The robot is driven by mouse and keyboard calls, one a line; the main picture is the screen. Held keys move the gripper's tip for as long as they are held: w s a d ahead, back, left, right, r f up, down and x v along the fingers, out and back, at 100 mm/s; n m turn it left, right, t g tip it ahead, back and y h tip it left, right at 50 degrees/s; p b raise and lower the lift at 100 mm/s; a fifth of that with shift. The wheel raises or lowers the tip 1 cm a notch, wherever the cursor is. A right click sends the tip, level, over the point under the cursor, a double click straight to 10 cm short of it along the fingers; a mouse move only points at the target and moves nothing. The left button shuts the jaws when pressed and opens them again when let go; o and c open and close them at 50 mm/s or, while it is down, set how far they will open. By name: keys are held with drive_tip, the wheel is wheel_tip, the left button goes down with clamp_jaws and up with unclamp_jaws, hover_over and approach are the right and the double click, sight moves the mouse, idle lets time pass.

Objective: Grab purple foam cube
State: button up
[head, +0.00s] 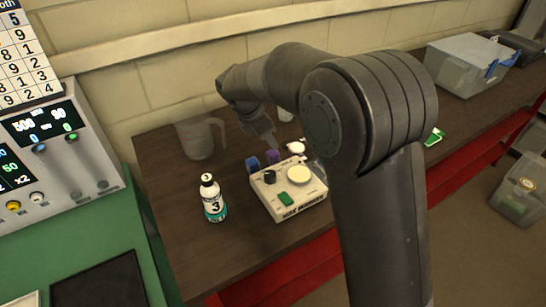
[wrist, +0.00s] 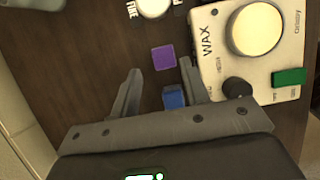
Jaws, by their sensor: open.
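The purple foam cube (wrist: 163,57) lies on the dark wooden bench in the wrist view, just beyond the fingertips and between their lines. In the head view the purple cube (head: 273,156) shows small behind the white wax device. My gripper (wrist: 160,68) is open and empty, its two fingers spread on either side of the cube's direction. In the head view my gripper (head: 270,139) is above and just behind the purple cube, partly hard to make out. A blue block (wrist: 174,97) shows between the fingers, close to the right one; I cannot tell if they touch.
The wax device (wrist: 235,85) with a round cream pad and green switch stands right beside the right finger. A white-capped container (wrist: 153,8) is beyond the cube. A clear jug (head: 200,138) and a white bottle (head: 212,198) stand left on the bench (head: 185,240).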

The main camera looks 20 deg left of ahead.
sight(275, 152)
drive_tip(key=x, duration=0.8)
drive_tip(key=shift+s+a, duration=0.1)
drive_tip(key=shift+s, duration=0.2)
drive_tip(key=c, duration=0.7)
